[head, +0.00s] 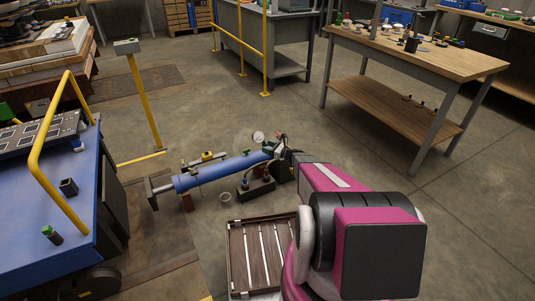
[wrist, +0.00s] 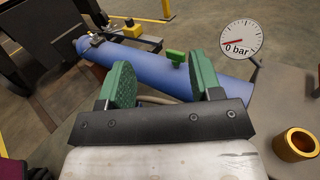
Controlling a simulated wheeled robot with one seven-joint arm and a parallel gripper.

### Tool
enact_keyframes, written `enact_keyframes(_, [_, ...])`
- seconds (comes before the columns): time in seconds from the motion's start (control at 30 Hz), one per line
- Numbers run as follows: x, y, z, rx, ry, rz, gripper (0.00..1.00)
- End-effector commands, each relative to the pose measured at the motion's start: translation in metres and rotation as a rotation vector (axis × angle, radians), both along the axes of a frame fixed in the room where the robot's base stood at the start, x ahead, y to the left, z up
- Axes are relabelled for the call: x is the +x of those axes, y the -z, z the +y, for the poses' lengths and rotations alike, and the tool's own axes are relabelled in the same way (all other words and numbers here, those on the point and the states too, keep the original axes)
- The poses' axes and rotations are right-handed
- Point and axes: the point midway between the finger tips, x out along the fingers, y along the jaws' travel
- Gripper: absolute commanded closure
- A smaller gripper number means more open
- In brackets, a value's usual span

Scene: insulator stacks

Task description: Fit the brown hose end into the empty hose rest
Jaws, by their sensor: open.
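My gripper (wrist: 163,82) is open in the wrist view, its two green pads apart with nothing held between them. It is above the blue cylinder (wrist: 150,65). Part of a thin tan-brown hose (wrist: 155,99) shows low behind the gap between the pads; I cannot tell where its end is. A brass-coloured hollow cup (wrist: 296,145) is at the right edge and looks empty; I cannot tell for sure whether it is the hose rest. In the head view my gripper (head: 270,148) is at the right end of the blue cylinder (head: 220,172), partly hidden by my arm.
A round gauge reading 0 bar (wrist: 241,39) stands beside the cylinder. A dark block with upright fittings (head: 256,190) and a small pale ring (head: 225,197) are on the floor nearby. A slatted wooden crate (head: 237,255) is in front. A blue bench (head: 60,220) stands left.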

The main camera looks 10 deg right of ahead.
Motion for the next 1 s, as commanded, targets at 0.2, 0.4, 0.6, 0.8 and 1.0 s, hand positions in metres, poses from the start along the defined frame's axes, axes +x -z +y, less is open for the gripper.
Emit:
enact_keyframes(0.2, [-0.014, -0.038, -0.002, 0.001, -0.005, -0.002, 0.41])
enact_keyframes(0.4, [-0.026, -0.070, -0.003, 0.002, -0.009, -0.003, 0.41])
enact_keyframes(0.6, [-0.035, -0.095, -0.004, 0.002, -0.013, -0.003, 0.41])
enact_keyframes(0.8, [-0.040, -0.107, -0.004, 0.004, -0.015, -0.002, 0.41])
enact_keyframes(1.0, [-0.040, -0.109, -0.004, 0.004, -0.015, -0.002, 0.41])
